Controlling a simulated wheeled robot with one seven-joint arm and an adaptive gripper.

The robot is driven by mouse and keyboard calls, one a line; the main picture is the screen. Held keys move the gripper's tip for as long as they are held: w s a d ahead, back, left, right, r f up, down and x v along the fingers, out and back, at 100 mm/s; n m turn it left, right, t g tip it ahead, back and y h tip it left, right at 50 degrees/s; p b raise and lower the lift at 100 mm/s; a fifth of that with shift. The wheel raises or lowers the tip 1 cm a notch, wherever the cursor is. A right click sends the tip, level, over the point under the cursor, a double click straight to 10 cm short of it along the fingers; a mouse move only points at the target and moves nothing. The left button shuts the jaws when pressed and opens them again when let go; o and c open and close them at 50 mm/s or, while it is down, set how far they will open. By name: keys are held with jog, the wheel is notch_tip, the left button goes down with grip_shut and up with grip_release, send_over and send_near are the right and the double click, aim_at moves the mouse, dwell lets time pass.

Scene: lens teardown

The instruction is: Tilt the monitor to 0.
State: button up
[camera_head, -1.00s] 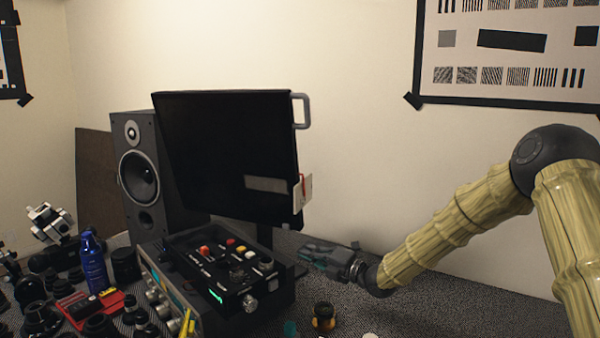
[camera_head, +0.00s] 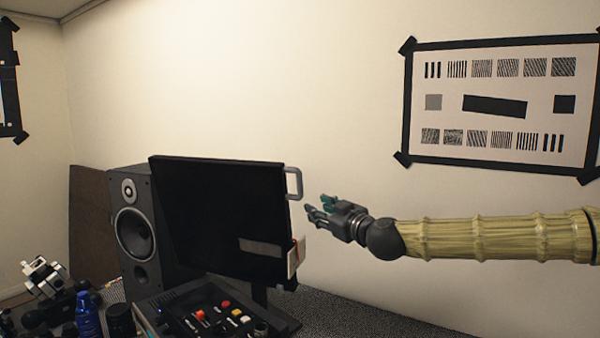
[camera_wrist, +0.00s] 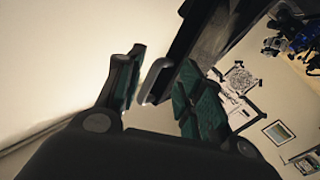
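The black monitor (camera_head: 215,215) stands on its stand at the left of the head view, its screen visibly leaning. A grey loop handle (camera_head: 299,183) juts from its upper right edge. My gripper (camera_head: 313,211) is just right of the monitor, a little below the handle, with fingers apart and pointing left. In the wrist view the open fingers (camera_wrist: 160,68) have dark green pads, and the handle (camera_wrist: 147,88) appears between them in the picture. I cannot tell whether they touch it. The gripper holds nothing.
A white card (camera_head: 293,262) sits on the monitor's lower right edge. A test chart (camera_head: 500,103) hangs on the wall.

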jog(key=m, duration=0.1)
send_near(302, 186)
jog(key=shift+y, duration=0.4)
jog(key=shift+p+x, duration=2.25)
jog(key=shift+x, duration=3.2)
jog(key=shift+w+d+f, duration=0.1)
jog(key=shift+d+f, duration=0.05)
jog(key=shift+f, duration=0.05)
grip_shut()
